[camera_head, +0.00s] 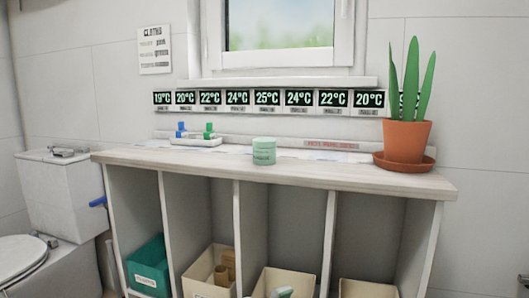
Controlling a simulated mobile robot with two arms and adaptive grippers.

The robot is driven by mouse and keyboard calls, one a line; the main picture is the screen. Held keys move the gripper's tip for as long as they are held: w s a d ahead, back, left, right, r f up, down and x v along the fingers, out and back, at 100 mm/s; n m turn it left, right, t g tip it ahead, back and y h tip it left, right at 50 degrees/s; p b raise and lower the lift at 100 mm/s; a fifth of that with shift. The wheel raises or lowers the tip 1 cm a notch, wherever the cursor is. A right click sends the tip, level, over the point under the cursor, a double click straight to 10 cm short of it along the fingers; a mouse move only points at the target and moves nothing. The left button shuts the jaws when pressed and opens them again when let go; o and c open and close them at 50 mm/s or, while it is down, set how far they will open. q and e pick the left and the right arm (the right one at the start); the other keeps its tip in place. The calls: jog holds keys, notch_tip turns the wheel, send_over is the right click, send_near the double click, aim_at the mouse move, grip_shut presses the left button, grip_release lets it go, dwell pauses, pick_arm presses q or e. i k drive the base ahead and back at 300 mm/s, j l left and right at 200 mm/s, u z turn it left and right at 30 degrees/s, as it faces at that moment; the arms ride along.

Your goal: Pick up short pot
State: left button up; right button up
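A short pale green pot (264,152) with a lid stands upright on the wooden top of the cart (330,174), near the middle. Nothing touches it. Neither of my grippers shows in the head view.
A potted plant (406,141) on a terracotta saucer (404,163) stands at the right end of the top. A white tray (195,142) with blue and green items is left of the pot. Bins, one teal (149,267), fill the compartments below. The top's front is clear.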

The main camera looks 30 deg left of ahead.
aim_at(263, 148)
jog(key=j+z, duration=0.3)
jog(key=j, duration=0.3)
jog(key=j+z, duration=0.3)
jog(key=j, duration=0.35)
jog(key=i+j, duration=0.05)
